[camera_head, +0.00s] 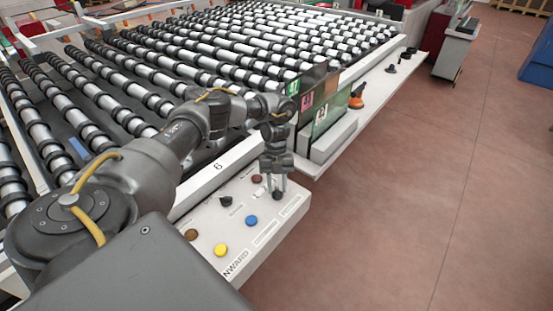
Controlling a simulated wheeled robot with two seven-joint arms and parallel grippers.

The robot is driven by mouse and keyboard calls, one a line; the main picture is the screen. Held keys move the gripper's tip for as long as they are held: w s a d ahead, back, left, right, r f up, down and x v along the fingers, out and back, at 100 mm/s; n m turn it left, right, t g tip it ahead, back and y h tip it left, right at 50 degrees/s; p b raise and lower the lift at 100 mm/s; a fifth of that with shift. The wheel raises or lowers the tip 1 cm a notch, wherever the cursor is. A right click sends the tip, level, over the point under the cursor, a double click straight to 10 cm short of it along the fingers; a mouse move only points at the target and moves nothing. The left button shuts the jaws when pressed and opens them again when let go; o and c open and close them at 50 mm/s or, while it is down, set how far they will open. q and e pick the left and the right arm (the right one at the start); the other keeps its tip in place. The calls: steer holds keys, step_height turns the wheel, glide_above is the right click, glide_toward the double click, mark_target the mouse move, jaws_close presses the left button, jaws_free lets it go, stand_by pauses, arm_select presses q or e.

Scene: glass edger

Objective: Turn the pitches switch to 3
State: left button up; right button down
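The control panel (236,237) is a white sloping box at the end of the roller table. It carries a black rotary switch (225,201) and a second black knob (277,195). I cannot read which one is labelled pitches, nor its setting. My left gripper (276,187) points down over the panel's right end, its fingertips at the second knob. It partly hides that knob, and I cannot tell whether the fingers touch or grip it. My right gripper is not in view.
The panel also has brown (191,234), yellow (220,249), blue (251,219) and dark red (257,178) buttons. A glass pane (328,103) stands behind the gripper. An orange-handled tool (357,97) is on the ledge. The floor (420,200) at right is clear.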

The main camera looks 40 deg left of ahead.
arm_select(q)
steer(key=v, duration=1)
steer(key=shift+r+b, duration=0.3)
steer(key=shift+r, duration=0.05)
steer(key=shift+a, duration=0.15)
